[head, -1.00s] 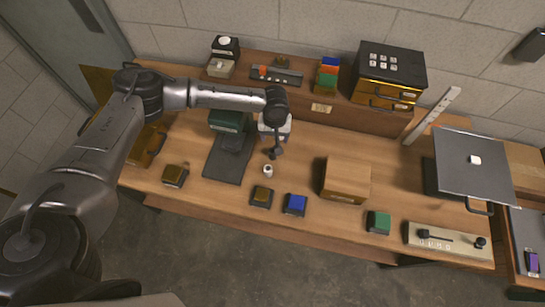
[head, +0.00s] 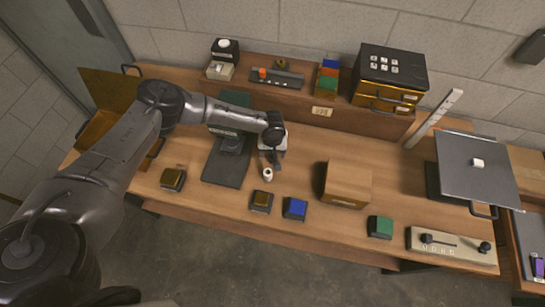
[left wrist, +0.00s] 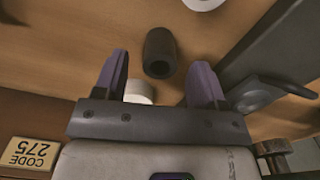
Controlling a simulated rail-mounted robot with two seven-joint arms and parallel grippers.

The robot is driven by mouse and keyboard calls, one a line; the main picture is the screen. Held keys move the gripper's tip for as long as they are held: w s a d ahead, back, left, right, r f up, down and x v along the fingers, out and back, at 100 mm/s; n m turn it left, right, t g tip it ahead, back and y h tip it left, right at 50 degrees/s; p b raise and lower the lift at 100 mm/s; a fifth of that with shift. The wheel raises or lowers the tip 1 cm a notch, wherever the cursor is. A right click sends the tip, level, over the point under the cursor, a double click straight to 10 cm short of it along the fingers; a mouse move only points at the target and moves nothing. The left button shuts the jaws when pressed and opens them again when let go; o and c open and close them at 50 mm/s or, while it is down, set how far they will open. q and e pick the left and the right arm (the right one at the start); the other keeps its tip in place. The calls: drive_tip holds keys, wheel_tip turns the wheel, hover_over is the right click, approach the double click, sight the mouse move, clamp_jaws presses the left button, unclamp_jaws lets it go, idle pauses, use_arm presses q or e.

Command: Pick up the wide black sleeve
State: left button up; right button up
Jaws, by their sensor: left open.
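The wide black sleeve (left wrist: 160,53) is a short dark cylinder on the wooden table in the left wrist view, its open end showing. It lies just beyond and between the two purple fingertips of my left gripper (left wrist: 159,66), which is open and holds nothing. A white round part (left wrist: 138,92) shows lower, between the fingers and partly hidden by the gripper. In the head view my left gripper (head: 270,158) is low over the table, right of the dark mat. There I cannot clearly separate the sleeve from the gripper's dark parts. My right gripper is not in view.
A white ring-like part (head: 267,175) stands in front of the gripper. The dark mat (head: 222,170) with a stand is to its left. A cardboard box (head: 348,184) is to the right. Small brown, blue and green blocks line the front. A raised shelf (head: 330,117) runs behind.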

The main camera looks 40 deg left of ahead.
use_arm(q)
drive_tip(key=shift+f, duration=1.5)
drive_tip(key=shift+c, duration=0.2)
drive_tip(key=c, duration=1)
drive_tip(key=shift+o, duration=0.2)
drive_tip(key=shift+r, duration=0.15)
